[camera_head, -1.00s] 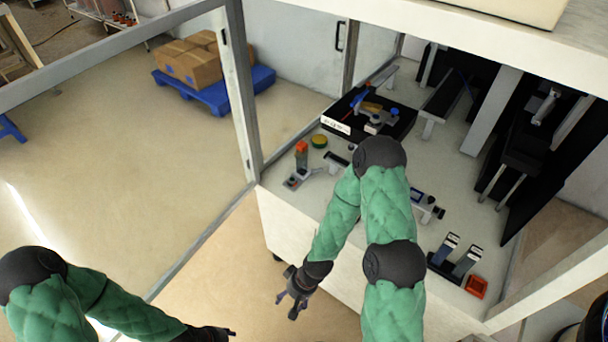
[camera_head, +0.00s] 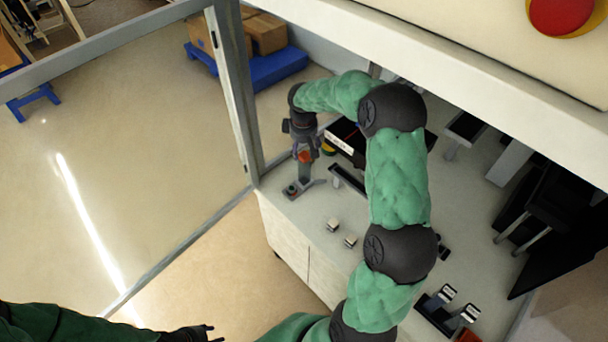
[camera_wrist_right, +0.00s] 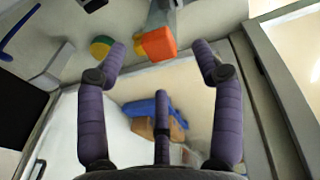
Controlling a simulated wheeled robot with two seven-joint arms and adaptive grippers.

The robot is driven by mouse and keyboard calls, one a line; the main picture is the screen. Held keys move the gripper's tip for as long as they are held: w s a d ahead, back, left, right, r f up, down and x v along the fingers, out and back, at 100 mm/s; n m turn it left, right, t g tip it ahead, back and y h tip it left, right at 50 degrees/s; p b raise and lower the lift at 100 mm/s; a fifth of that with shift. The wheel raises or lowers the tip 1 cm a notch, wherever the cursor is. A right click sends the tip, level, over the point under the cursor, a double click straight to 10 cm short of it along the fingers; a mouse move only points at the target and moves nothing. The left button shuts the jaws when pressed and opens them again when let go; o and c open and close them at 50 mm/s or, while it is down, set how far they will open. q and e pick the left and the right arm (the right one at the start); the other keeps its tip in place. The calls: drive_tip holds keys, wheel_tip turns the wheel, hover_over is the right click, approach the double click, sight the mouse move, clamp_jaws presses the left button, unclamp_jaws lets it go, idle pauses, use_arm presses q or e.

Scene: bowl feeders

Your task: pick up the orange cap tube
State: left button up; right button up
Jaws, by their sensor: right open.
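The orange cap tube (camera_head: 304,157) stands upright in a small grey holder near the left corner of the white bench. In the right wrist view its orange cap (camera_wrist_right: 158,43) shows large, with the grey tube (camera_wrist_right: 160,14) behind it. My right gripper (camera_head: 303,148) is over the tube, pointing down. In the wrist view the open fingers of my right gripper (camera_wrist_right: 159,60) lie to either side of the cap, with nothing held. The gripper hides part of the tube in the head view. My left gripper (camera_head: 208,332) is at the bottom edge, away from the bench; its jaw state is unclear.
A yellow-green round object (camera_head: 327,148) sits just right of the tube; it also shows in the wrist view (camera_wrist_right: 102,46). A black tray (camera_head: 350,142) is behind it. A frame post (camera_head: 236,95) rises left of the bench.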

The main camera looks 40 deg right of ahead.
sight(304, 155)
drive_tip(key=f, duration=0.2)
drive_tip(key=f+b, duration=0.1)
drive_tip(key=f, duration=0.1)
drive_tip(key=shift+w+d, duration=0.2)
drive_tip(key=shift+w, duration=0.05)
drive_tip(key=f, duration=0.1)
drive_tip(key=f+b, duration=0.1)
drive_tip(key=f, duration=0.2)
drive_tip(key=shift+w+d+f+b, duration=0.15)
drive_tip(key=shift+w+f+b, duration=0.15)
drive_tip(key=shift+w+f, duration=0.05)
clamp_jaws()
